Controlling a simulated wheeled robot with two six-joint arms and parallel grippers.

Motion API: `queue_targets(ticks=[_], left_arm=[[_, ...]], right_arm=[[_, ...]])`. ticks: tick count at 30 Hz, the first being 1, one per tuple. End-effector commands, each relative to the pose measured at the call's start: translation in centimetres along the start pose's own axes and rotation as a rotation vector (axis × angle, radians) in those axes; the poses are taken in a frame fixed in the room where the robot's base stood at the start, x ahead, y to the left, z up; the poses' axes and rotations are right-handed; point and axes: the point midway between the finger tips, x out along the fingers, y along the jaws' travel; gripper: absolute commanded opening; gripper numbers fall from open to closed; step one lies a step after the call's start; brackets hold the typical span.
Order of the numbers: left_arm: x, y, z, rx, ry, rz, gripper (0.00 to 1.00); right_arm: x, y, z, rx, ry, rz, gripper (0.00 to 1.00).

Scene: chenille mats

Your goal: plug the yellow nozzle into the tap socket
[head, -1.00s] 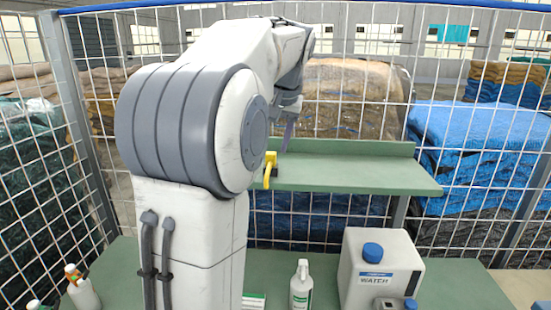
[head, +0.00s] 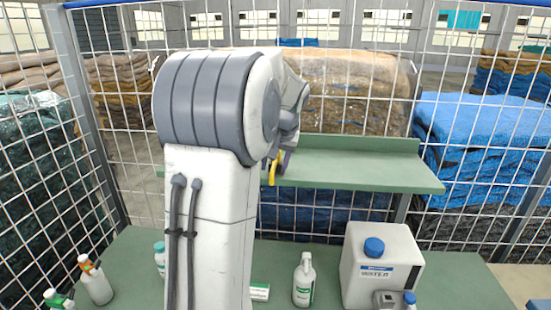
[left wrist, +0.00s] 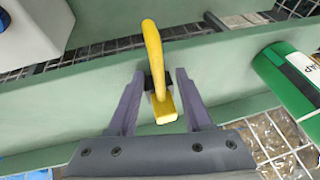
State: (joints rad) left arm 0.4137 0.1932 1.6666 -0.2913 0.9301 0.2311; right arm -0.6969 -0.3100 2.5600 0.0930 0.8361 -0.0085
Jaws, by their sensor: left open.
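The yellow nozzle (head: 273,172) is at the front edge of the green shelf, beside my left gripper (head: 284,160), which my own arm partly hides in the head view. In the left wrist view the nozzle (left wrist: 154,58) is a bent yellow piece with a squared end, beside a small black part (left wrist: 150,82). My left gripper (left wrist: 161,76) is open there, with one finger on each side of the nozzle and gaps visible. A white container (head: 383,265) with a blue cap stands at lower right. A grey tap-like block (head: 386,299) is on its front; its socket opening is not clear.
The green shelf (head: 360,172) stands above the green table (head: 455,280). A white bottle (head: 304,280) stands left of the container, and several bottles stand at the left. A wire fence is behind. The table right of the container is clear.

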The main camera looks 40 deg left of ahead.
Motion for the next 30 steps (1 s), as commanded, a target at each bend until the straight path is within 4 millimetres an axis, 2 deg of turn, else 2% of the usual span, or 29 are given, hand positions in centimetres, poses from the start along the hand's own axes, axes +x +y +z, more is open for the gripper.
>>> queue_targets(ticks=[1, 4, 5, 20, 28, 30], left_arm=[[0.0, 0.0, 0.0, 0.0, 0.0, 0.0, 0.46], [0.0, 0.0, 0.0, 0.0, 0.001, 0.0, 0.08], [0.0, 0.0, 0.0, 0.0, 0.001, 0.0, 0.0], [-0.6, -0.1, -0.3, 0.0, 0.004, -0.001, 0.0], [-3.9, -0.7, -1.7, -0.001, 0.008, 0.001, 0.0], [-5.0, 1.1, -1.8, 0.006, 0.008, 0.004, 0.0]], right_arm=[[0.0, 0.0, 0.0, 0.0, 0.0, 0.0, 0.5], [0.0, 0.0, 0.0, 0.0, 0.0, 0.0, 0.5], [0.0, 0.0, 0.0, 0.0, 0.0, 0.0, 0.5], [0.4, 0.0, 0.0, 0.0, 0.0, 0.0, 0.5], [1.8, 0.1, 0.1, 0.001, 0.0, 0.0, 0.5], [2.3, 0.2, 0.1, 0.002, 0.0, 0.0, 0.5]])
